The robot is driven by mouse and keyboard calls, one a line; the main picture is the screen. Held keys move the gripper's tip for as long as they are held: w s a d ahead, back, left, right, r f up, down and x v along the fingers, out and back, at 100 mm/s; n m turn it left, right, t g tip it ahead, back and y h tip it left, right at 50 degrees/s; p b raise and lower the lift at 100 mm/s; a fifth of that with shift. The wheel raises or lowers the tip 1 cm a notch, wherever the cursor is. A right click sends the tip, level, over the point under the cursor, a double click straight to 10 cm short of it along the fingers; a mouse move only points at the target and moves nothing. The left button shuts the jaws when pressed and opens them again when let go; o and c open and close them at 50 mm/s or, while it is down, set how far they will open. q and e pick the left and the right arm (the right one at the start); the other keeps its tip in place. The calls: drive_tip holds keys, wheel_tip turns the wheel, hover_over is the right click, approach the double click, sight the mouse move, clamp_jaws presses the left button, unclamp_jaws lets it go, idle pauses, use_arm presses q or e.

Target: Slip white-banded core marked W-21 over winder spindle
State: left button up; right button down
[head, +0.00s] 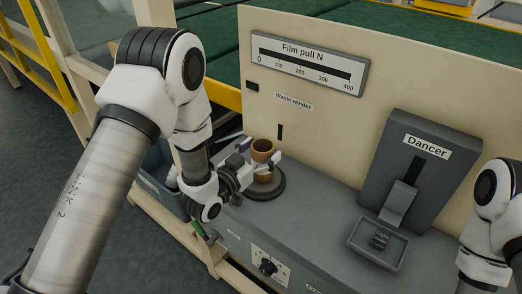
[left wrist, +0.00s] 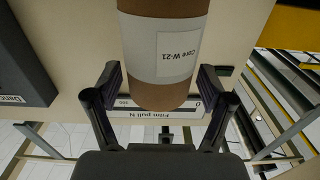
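The core W-21 (left wrist: 178,55) is a brown tube with a white band and label, seen upside down between the fingers in the left wrist view. In the head view the core (head: 262,148) stands about upright over the round dark base (head: 266,190) of the waste winder. My left gripper (head: 259,166) is closed around the core's sides, with a finger on each side in the left wrist view (left wrist: 158,92). The spindle itself is not visible. I cannot tell whether the core is around it or touches the base. My right gripper is out of view.
A cream panel (head: 350,95) with the film pull gauge (head: 308,65) stands behind. A blue-grey bin (head: 160,190) is at left.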

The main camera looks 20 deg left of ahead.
use_arm(q)
drive_tip(key=shift+r+p, duration=0.3)
drive_tip(key=shift+r, duration=0.05)
drive_tip(key=b+v, duration=0.1)
drive_tip(key=v, duration=1.1)
drive_tip(key=shift+f, duration=0.15)
